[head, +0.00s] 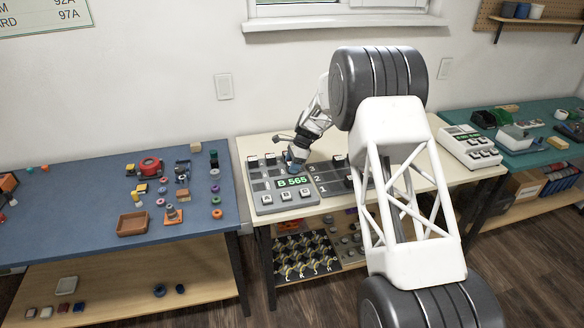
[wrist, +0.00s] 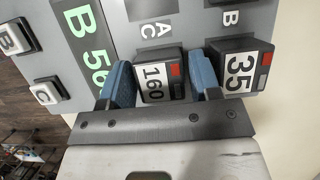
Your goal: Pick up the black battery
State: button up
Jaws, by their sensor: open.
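A second black battery (wrist: 240,66), labelled "35", stands just right of the right finger. In the head view my gripper (head: 295,160) is low over the upper part of the board, and it hides what is between its fingers.
The grey board (head: 262,186) has a green "B 565" display (head: 293,183) and letter keys. It lies on a cream table (head: 246,147). A blue table (head: 80,215) with several small parts is at left.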

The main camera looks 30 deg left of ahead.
aim_at(289, 163)
jog(key=shift+c, duration=0.3)
jog(key=c, duration=0.7)
jog(key=shift+r, duration=0.15)
jog(key=shift+r, duration=1.55)
jog(key=s+d, duration=0.3)
jog(key=s, duration=0.1)
jog(key=s+d+r, duration=0.1)
jog(key=s+d, duration=0.6)
jog(key=s, duration=0.1)
jog(key=shift+s+d+r, duration=0.1)
jog(key=shift+d+r, duration=0.05)
jog(key=shift+r, duration=0.2)
jog(key=w+d+r, duration=0.1)
jog(key=w+d, duration=0.1)
jog(key=w, duration=0.2)
jog(key=w+d+r, duration=0.1)
jog(key=w+d, duration=0.2)
jog(key=w, duration=0.1)
jog(key=w+d+r, duration=0.1)
jog(key=w+d, duration=0.2)
jog(key=w, duration=0.2)
jog(key=shift+d+r, duration=0.15)
jog(key=shift+d, duration=0.05)
